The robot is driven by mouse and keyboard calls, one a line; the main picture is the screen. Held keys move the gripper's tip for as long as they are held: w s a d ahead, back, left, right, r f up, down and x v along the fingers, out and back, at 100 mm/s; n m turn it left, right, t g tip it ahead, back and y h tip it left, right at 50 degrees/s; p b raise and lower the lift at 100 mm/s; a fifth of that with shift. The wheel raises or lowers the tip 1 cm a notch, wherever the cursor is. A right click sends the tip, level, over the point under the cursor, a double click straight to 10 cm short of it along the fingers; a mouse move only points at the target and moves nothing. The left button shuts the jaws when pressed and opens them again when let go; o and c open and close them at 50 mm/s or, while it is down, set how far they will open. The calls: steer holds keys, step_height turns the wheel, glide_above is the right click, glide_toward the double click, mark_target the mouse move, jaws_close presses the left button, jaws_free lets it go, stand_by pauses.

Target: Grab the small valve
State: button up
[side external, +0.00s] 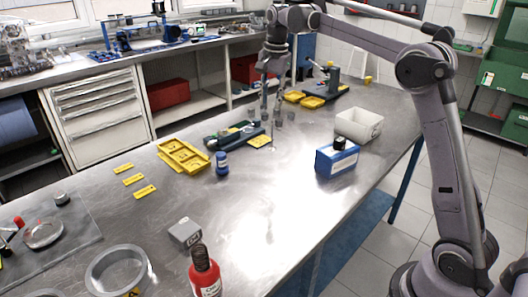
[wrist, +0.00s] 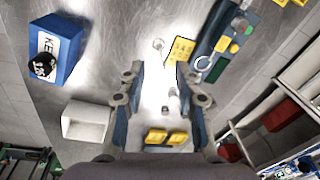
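A small metal piece that looks like the small valve (wrist: 158,44) is on the steel table, beside a yellow label plate (wrist: 182,48). It is faint and bright with glare. In the side view a thin metal piece (side external: 272,148) stands beside the yellow plate (side external: 258,142); I take it for the same valve. My gripper (wrist: 160,72) is open, pointing down, with nothing seen between its fingers. In the side view my gripper (side external: 271,118) is above the table, a little above and apart from the valve.
A blue box (side external: 337,158) and a white bin (side external: 358,125) stand to the right. A green and blue holder (side external: 233,133) lies just left of the gripper. Small grey pieces (wrist: 172,92) and yellow trays (wrist: 166,137) are close by.

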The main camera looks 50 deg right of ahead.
steer(key=w+d+f+m, duration=0.1)
steer(key=d+f, duration=0.1)
steer(key=w+d+f+m+g, duration=0.1)
steer(key=w+d+f+m, duration=0.1)
steer(key=shift+w+d+m, duration=0.1)
steer(key=shift+m, duration=0.2)
glide_above(272, 145)
steer(key=shift+w+d+f, duration=0.1)
steer(key=shift+w+f, duration=0.05)
steer(key=shift+f, duration=5.15)
steer(key=shift+c, duration=0.3)
jaws_close()
